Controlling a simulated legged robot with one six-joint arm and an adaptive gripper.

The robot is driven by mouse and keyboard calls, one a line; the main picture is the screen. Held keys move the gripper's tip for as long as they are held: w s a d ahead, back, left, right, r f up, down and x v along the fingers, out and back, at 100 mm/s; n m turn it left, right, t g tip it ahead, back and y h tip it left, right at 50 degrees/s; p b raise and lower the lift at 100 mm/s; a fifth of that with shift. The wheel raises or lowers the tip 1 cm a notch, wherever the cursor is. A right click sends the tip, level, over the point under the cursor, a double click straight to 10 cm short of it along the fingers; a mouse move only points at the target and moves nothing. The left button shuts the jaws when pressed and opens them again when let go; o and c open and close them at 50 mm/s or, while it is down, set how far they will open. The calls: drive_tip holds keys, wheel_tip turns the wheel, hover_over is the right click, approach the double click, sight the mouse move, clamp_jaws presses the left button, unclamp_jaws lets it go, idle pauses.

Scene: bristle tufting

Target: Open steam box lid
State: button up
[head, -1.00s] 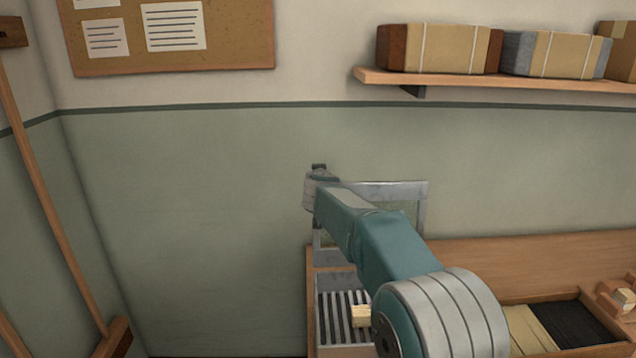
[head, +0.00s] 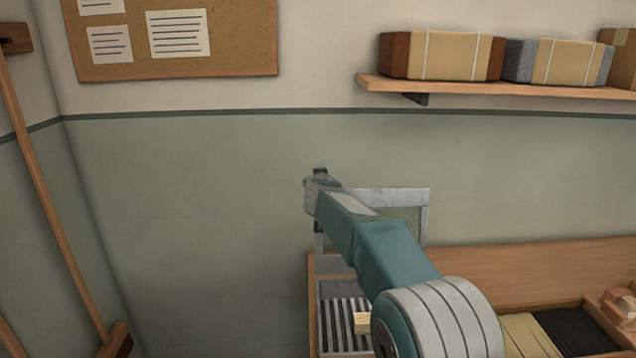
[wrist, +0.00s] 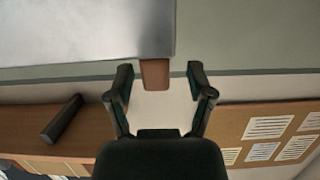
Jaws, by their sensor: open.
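The steam box (head: 337,288) is a metal box with a dark slatted grate, at the bench's left end. Its lid (head: 424,215), a metal-framed panel, stands raised upright at the back, partly hidden by my arm. In the wrist view the lid (wrist: 80,30) is a grey metal sheet at upper left. Its brown handle (wrist: 154,74) sticks out from the lid's edge between my fingertips. My gripper (wrist: 159,76) is open around the handle, with a gap seen on each side. In the head view only the dark end of my gripper (head: 319,172) shows.
A small wooden block (head: 361,322) is at the grate's right side. The bench (head: 520,270) holds trays of pale and dark bristle to the right. A shelf (head: 480,88) with bundles and a corkboard (head: 100,66) are on the wall. A pole leans at left.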

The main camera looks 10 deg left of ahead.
drive_tip(key=shift+d, duration=0.1)
drive_tip(key=v, duration=1.1)
drive_tip(key=shift+s, duration=0.4)
drive_tip(key=shift+r, duration=0.1)
drive_tip(key=s+d+r+n+g+y, duration=0.1)
drive_tip(key=s+d+r+g+y, duration=0.15)
drive_tip(key=s+d, duration=0.95)
drive_tip(key=s+d+f+m+g+h, duration=0.1)
drive_tip(key=s+d+f+g+h, duration=0.1)
drive_tip(key=s+d+f, duration=0.2)
drive_tip(key=s+d+f+m+g+h, duration=0.1)
drive_tip(key=s+d+f+g+h, duration=0.1)
drive_tip(key=s+d+f, duration=0.3)
drive_tip(key=s+d+f+m+g+h, duration=0.2)
drive_tip(key=s+d+f, duration=0.2)
drive_tip(key=s+d, duration=0.6)
drive_tip(key=s, duration=0.6)
drive_tip(key=shift+d+f+h, duration=0.3)
drive_tip(key=shift+f+h, duration=0.05)
drive_tip(key=shift+f, duration=0.05)
